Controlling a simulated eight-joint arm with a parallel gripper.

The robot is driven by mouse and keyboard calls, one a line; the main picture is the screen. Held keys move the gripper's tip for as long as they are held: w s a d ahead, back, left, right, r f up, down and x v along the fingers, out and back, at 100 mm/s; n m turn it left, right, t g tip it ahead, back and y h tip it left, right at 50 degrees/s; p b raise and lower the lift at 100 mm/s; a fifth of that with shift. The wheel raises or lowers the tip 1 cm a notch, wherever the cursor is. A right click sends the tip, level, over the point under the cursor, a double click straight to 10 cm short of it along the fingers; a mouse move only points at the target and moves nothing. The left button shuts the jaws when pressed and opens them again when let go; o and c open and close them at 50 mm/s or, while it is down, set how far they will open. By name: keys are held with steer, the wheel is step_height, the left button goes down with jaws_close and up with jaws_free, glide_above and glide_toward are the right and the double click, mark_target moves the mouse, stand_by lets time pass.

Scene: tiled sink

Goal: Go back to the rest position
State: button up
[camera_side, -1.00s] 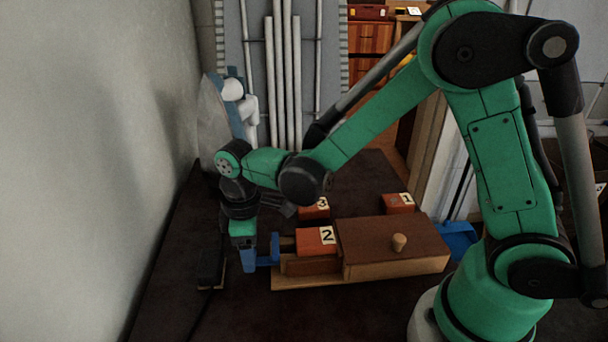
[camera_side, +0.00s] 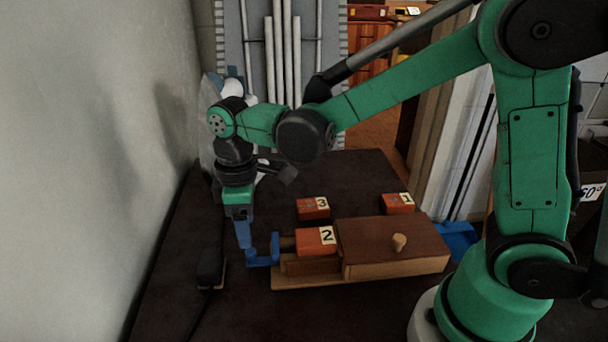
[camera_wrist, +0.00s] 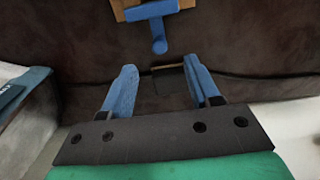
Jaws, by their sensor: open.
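My gripper (camera_side: 244,245) points down at the left end of the wooden box in the side view, close to the blue handle (camera_side: 263,258). In the wrist view my gripper (camera_wrist: 161,72) has its two blue fingers spread wide, with nothing held between them. The T-shaped blue handle (camera_wrist: 158,30) lies beyond the fingertips there, apart from them. Red block 2 (camera_side: 316,241) sits at the box's uncovered left part.
Red block 3 (camera_side: 313,208) and red block 1 (camera_side: 397,203) lie behind the box. A black object (camera_side: 211,267) lies left of my gripper. A blue tray (camera_side: 457,240) is at the box's right. The pale wall (camera_side: 90,150) stands close on the left.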

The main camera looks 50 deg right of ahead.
steer(key=s+d+r+m+t, duration=0.1)
steer(key=r, duration=0.1)
steer(key=s+d+r+m+t, duration=0.1)
steer(key=d+m, duration=0.1)
steer(key=shift+d+r, duration=0.15)
steer(key=shift+r, duration=0.2)
steer(key=s+d+m+t, duration=0.1)
steer(key=s+d+r+m+t, duration=0.1)
steer(key=m, duration=0.1)
steer(key=s+d+r+m+t, duration=0.1)
steer(key=d+t, duration=0.1)
steer(key=shift+s+m, duration=0.35)
steer(key=shift+m, duration=0.05)
steer(key=shift+s+d+m+t, duration=0.4)
steer(key=shift+m+t, duration=0.2)
stand_by(0.7)
